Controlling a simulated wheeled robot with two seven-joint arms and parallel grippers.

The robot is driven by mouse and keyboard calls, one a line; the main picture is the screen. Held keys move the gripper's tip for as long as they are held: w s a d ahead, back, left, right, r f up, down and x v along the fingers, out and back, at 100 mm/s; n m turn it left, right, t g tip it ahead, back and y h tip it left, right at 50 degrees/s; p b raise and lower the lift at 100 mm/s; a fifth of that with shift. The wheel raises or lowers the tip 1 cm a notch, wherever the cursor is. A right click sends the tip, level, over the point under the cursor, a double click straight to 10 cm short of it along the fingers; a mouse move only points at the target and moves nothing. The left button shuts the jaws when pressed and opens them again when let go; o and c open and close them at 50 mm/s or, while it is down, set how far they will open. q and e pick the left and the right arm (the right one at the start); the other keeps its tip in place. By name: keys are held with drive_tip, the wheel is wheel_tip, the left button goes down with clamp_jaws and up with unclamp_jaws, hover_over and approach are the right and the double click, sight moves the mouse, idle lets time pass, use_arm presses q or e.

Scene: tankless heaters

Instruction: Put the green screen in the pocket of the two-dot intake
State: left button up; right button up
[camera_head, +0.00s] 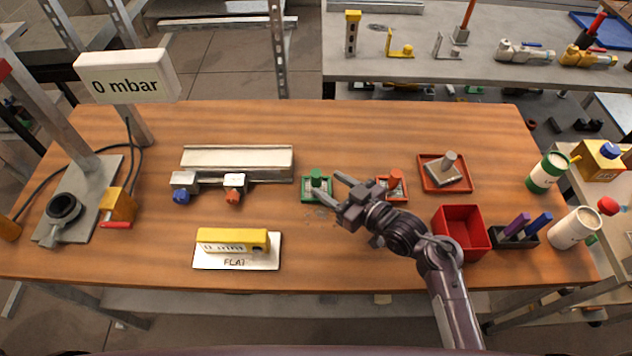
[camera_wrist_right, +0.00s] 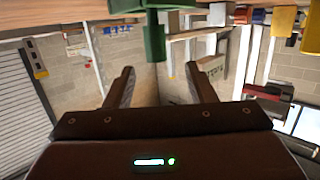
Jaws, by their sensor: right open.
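The green screen (camera_head: 317,187), a small green-framed piece with an upright green knob, lies on the wooden table near its middle. Its green knob also shows at the top of the right wrist view (camera_wrist_right: 154,40), ahead of the fingertips. My right gripper (camera_head: 337,182) is open and empty, just right of the green screen, its fingers pointing left towards it. Two intakes stand on a metal rail unit left of it, one with a blue knob (camera_head: 182,193) and one with an orange knob (camera_head: 233,192). Their dots are too small to tell. My left gripper is out of view.
An orange-red screen (camera_head: 396,187) lies behind my right wrist, and a red tray (camera_head: 432,183) holds a grey piece. A red bin (camera_head: 460,218) is at right. Bare table lies between the rail unit and the level.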

sight(320, 176)
drive_tip(key=x, duration=0.1)
drive_tip(key=p+x, duration=0.1)
drive_tip(key=shift+w+a+r, duration=0.1)
drive_tip(key=shift+w+r, duration=0.15)
drive_tip(key=shift+w, duration=0.15)
drive_tip(key=shift+f+x, duration=0.25)
drive_tip(key=shift+x, duration=0.85)
drive_tip(key=c, duration=0.6)
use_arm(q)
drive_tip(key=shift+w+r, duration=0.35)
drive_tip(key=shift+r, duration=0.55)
use_arm(e)
clamp_jaws()
